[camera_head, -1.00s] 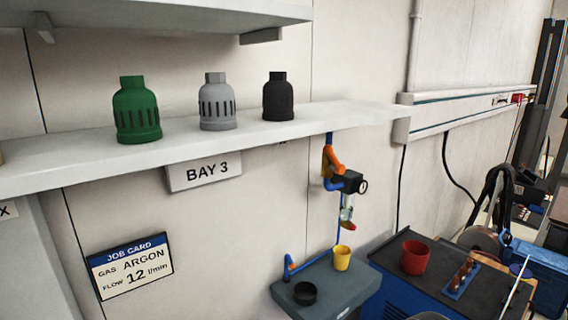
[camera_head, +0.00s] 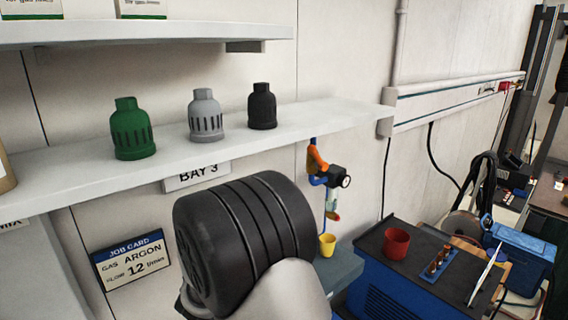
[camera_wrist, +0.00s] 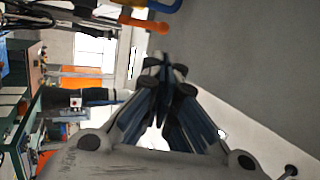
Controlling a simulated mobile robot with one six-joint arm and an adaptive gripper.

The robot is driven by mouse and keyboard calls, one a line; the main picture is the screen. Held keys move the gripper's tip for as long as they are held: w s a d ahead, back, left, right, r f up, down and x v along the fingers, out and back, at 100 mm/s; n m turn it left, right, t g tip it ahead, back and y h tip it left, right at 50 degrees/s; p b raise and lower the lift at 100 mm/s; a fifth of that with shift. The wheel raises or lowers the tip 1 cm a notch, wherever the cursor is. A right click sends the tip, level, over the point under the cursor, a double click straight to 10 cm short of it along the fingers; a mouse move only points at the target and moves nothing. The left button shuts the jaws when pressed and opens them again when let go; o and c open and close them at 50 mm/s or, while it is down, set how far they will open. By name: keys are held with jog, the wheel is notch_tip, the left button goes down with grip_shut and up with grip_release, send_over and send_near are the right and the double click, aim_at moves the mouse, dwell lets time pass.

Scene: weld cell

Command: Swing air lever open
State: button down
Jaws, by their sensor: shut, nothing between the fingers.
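The air lever (camera_head: 317,158) is an orange handle on a blue pipe below the shelf's right end, above a black regulator with a round gauge (camera_head: 341,178). In the wrist view, an orange bar (camera_wrist: 143,23), which looks like the lever, shows at the top beside a curved blue pipe (camera_wrist: 163,5). My gripper (camera_wrist: 166,66) has its fingertips together with nothing between them, below the orange bar in the picture and apart from it. The gripper is not visible in the head view, where my dark arm joint covers part of the wall.
The shelf (camera_head: 80,178) carries a green cap (camera_head: 132,130), a grey cap (camera_head: 206,116) and a black cap (camera_head: 262,107). A yellow cup (camera_head: 327,245) stands below the lever. A red cup (camera_head: 396,242) stands on the blue cabinet (camera_head: 385,300) to the right.

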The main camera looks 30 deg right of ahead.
jog(key=b, duration=0.1)
send_near(316, 157)
jog(key=w+d+r, duration=0.1)
jog(key=d+r, duration=0.3)
jog(key=r, duration=0.1)
jog(key=shift+w, duration=0.1)
dwell(0.3)
